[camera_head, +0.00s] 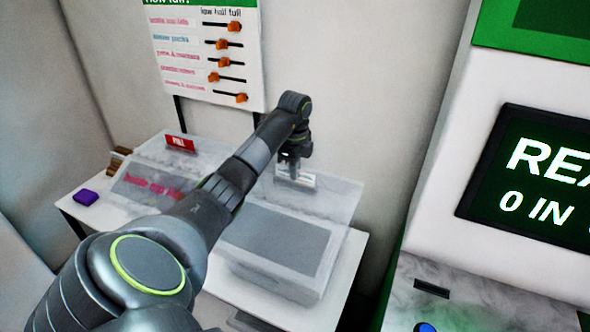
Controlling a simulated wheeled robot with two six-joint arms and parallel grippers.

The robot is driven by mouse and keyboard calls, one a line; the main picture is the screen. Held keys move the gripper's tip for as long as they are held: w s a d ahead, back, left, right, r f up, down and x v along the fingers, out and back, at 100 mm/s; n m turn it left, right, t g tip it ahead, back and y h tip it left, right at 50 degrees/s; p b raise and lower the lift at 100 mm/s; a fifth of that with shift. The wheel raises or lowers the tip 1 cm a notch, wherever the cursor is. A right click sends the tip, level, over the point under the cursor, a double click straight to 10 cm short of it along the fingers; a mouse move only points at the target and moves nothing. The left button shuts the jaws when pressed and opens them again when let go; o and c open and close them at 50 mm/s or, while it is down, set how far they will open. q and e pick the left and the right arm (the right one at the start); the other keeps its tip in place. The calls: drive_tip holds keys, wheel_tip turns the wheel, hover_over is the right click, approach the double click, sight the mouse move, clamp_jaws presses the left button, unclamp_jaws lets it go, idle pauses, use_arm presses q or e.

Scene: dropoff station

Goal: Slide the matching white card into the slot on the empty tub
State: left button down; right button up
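The empty tub (322,258) is a clear box with a grey inside, on the right half of a white table. My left arm crosses the view from the lower left, and its gripper (289,172) points down at the tub's back edge. A small white card (306,180) with faint print is right at the fingertips, by the back rim. I cannot tell whether the fingers are shut on it or whether it sits in the slot. The fingers are small and dark. My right gripper is out of view.
A second tub (150,190) with pink lettering and a red FULL card (181,144) stands left. A purple block (86,197) and brown pieces (118,160) lie beside it. A wall board (208,50) with orange sliders hangs behind. A machine with a dark screen (530,180) stands right.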

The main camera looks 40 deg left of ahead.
use_arm(q)
drive_tip(key=shift+f, duration=0.3)
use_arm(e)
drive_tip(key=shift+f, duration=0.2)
use_arm(q)
drive_tip(key=c, duration=1.6)
unclamp_jaws()
drive_tip(key=shift+o, duration=0.2)
